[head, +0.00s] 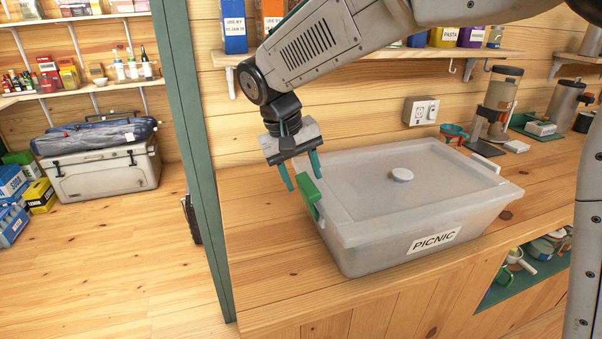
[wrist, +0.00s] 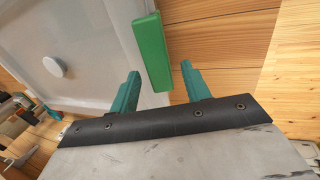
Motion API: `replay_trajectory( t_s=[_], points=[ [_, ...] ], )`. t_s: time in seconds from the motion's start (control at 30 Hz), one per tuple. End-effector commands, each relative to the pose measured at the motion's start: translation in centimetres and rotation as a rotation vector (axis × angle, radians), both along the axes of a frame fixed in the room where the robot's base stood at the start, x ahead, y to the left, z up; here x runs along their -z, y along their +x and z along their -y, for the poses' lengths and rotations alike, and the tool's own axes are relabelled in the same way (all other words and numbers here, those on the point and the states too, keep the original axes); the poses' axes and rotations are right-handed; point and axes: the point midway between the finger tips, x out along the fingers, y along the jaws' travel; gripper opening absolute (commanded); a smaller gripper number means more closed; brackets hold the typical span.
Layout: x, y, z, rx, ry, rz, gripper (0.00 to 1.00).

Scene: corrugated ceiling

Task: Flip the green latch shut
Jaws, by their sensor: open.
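The green latch (head: 308,190) is on the left end of a translucent lidded bin (head: 350,245) labelled PICNIC on the wooden counter. It sticks up and outward from the rim. In the wrist view the green latch (wrist: 150,50) lies ahead of my gripper, between the lines of its fingers. My gripper (head: 301,172) is above the left end of the bin, pointing down, with its teal fingers apart and nothing between them. The fingers also show in the wrist view (wrist: 160,80). The lid (head: 360,205) sits on the bin with a round white knob (head: 402,174).
A white latch (head: 485,162) is at the bin's far right end. A shelf (head: 370,65) runs above. A green post (head: 195,150) stands left of the counter.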

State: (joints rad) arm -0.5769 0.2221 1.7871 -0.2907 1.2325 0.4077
Motion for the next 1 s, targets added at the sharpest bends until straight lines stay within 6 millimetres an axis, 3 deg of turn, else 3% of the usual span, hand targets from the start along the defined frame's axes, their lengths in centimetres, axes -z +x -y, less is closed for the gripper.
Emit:
replay_trajectory(
  t_s=[0.27, 0.43, 0.63, 1.0],
  points=[
    [0.2, 0.0, 0.1, 0.000, 0.000, 0.001, 0.47],
    [0.2, 0.0, 0.1, 0.000, 0.000, 0.001, 0.02],
    [0.1, 0.1, 0.5, 0.004, 0.033, -0.009, 0.02],
    [0.2, 0.7, 2.4, 0.002, 0.282, -0.080, 0.02]
  ],
)
